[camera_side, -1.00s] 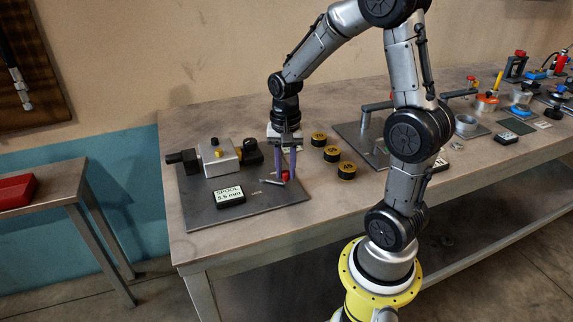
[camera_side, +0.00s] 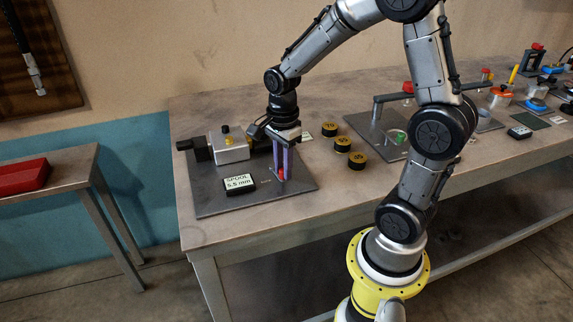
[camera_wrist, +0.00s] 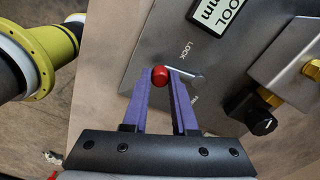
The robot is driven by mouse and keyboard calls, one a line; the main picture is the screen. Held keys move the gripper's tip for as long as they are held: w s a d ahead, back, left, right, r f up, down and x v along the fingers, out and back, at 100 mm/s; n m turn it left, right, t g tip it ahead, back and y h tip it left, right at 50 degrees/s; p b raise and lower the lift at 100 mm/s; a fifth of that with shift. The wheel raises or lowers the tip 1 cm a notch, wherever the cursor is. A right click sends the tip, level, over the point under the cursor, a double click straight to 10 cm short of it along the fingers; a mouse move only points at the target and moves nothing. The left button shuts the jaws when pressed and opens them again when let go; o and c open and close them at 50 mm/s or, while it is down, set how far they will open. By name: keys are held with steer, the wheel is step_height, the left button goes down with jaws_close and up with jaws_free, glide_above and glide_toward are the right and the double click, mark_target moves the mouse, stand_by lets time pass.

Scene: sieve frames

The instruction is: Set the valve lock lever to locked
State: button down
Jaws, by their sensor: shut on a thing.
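The valve lock lever (camera_wrist: 188,75) is a thin silver rod with a red knob (camera_wrist: 159,76) at its end, on a dark metal plate (camera_wrist: 158,52). In the side view the knob (camera_side: 281,174) shows low between my purple fingers. My gripper (camera_wrist: 160,74) is shut on the red knob, with one finger on each side; it also shows in the side view (camera_side: 281,178). The lever's rod points right from the knob in the wrist view. The word LOCK (camera_wrist: 186,50) is printed above the rod; a second word below it is too small to read.
A grey valve block (camera_side: 230,147) with brass fittings stands behind the lever on the plate. A SPOOL 5.5 mm display (camera_side: 239,184) lies at the plate's front. Black-and-yellow spools (camera_side: 343,144) stand to the right.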

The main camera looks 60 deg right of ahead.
mark_target(282, 170)
steer(key=shift+w+a+r+m, duration=0.1)
steer(key=shift+w+m, duration=0.05)
steer(key=shift+m, duration=0.15)
steer(key=c, duration=0.7)
jaws_free()
step_height(282, 170, up, 14)
stand_by(0.4)
